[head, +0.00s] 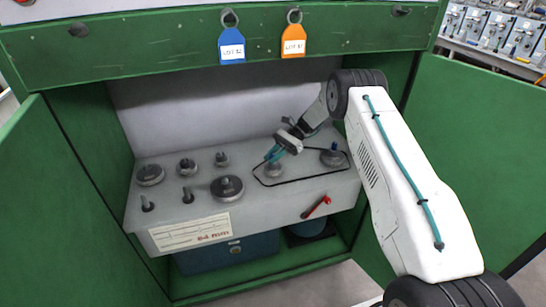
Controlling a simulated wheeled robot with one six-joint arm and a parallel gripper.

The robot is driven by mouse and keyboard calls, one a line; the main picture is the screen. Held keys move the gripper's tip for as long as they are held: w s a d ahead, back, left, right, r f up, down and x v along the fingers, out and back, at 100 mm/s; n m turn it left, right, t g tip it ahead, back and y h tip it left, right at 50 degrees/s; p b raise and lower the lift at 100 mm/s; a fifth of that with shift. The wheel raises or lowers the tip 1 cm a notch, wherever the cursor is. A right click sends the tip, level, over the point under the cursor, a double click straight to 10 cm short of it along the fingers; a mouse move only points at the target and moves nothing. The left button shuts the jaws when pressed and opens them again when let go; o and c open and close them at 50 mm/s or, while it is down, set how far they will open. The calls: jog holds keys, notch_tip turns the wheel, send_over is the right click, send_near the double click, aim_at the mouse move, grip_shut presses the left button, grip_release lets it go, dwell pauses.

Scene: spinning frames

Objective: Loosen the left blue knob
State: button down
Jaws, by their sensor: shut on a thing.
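Two knobs stand inside a black outline on the right part of the grey panel (240,208). The left knob (274,171) has a round grey base; its top is hidden by my fingers. The right knob (333,156) has a grey disc base and a small blue post on top. My gripper (273,157), with teal fingers, reaches down from the upper right and is shut on the top of the left knob. The exact contact between fingers and knob is too small to make out.
Several grey knobs and posts, among them a large dial (227,188), stand left on the panel. A red lever (317,207) sits on its front face. Green doors stand open on both sides. Blue (232,46) and orange (293,42) tags hang from the green beam above.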

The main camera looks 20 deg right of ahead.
jog(key=shift+n+g, duration=0.5)
jog(key=shift+g, duration=0.1)
jog(key=c, duration=1.3)
grip_release()
jog(key=shift+v, duration=3.95)
jog(key=shift+r, duration=0.1)
